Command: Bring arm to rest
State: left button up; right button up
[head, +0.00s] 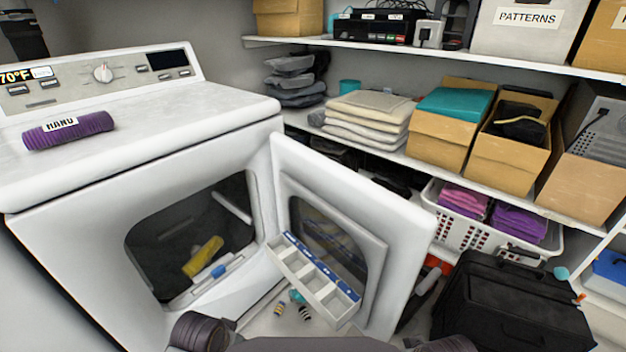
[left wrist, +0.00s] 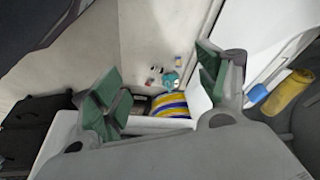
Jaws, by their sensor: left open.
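My left gripper (left wrist: 160,90) shows in the left wrist view with its two green-padded fingers spread apart. A yellow and blue striped thing (left wrist: 172,105) shows beyond the gap between them; I see nothing clamped. In the head view only dark parts of my own arms show along the bottom edge, and neither gripper's fingers can be made out. My right gripper is not in view. A white dryer (head: 150,150) stands at the left with its door (head: 400,225) swung open. A white divided tray (head: 318,285) with a blue strip is at the door's inner side.
A yellow roll (head: 203,256) lies inside the dryer, and a purple roll (head: 68,130) on its top. Small items (head: 304,312) lie low between dryer and door. A black case (head: 515,305) stands right, below shelves with boxes (head: 448,115) and a white basket (head: 490,225).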

pick_arm(q)
jog(key=s+a+r+n, duration=0.1)
jog(key=s+a+r, duration=0.1)
jog(key=s+r, duration=0.1)
jog(key=shift+s+a+r+p, duration=0.2)
jog(key=shift+s+r+p, duration=0.2)
jog(key=shift+s, duration=0.3)
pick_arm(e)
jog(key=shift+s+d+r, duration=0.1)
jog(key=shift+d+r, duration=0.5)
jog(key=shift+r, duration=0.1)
pick_arm(q)
jog(key=shift+w+f+p, duration=0.25)
jog(key=shift+f+p, duration=0.05)
jog(key=shift+p, duration=0.45)
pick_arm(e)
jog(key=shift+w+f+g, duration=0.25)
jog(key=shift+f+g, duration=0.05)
